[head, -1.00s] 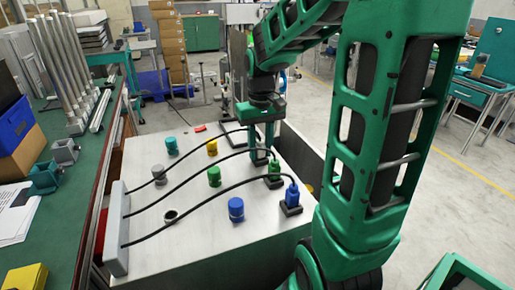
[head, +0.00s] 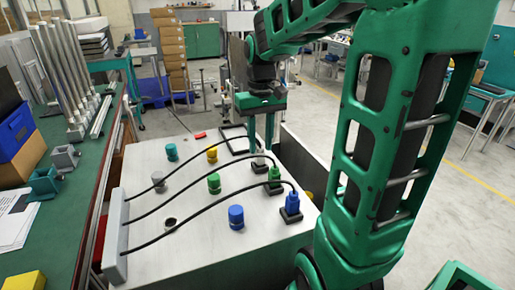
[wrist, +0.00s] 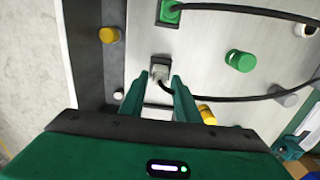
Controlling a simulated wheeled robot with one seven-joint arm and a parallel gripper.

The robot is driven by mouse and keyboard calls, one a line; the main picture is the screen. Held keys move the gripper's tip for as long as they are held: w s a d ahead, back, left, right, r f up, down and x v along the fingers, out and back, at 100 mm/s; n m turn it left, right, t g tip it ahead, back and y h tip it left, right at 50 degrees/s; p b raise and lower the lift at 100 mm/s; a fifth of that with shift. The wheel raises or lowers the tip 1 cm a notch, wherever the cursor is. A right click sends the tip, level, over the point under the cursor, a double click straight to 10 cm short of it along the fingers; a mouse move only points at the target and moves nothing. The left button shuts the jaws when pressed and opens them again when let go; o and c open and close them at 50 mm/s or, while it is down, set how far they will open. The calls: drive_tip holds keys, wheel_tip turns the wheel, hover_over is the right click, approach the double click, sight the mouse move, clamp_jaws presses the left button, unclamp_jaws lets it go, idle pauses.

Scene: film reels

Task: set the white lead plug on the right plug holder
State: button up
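My gripper (head: 261,146) is above the far end of the row of plug holders. Its two fingers are apart, and in the wrist view (wrist: 160,88) they flank the white lead plug without visible contact. The white plug (wrist: 159,74) is small and pale grey, with its black cable curving away to the right. It appears to sit on a dark-edged square holder (wrist: 162,61); how fully it is seated I cannot tell. A green plug (head: 274,174) and a blue plug (head: 292,202) sit on the other holders in the row.
The pale bench top (head: 190,250) carries teal (head: 172,152), yellow (head: 212,155), green (head: 214,183) and blue (head: 236,216) caps. Black cables run across it from a grey strip (head: 115,240) on the left. A dark trough (head: 305,160) lies beyond the holders.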

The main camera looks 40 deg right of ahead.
sight(261, 152)
drive_tip(key=shift+r, duration=3.2)
drive_tip(key=shift+s, duration=0.1)
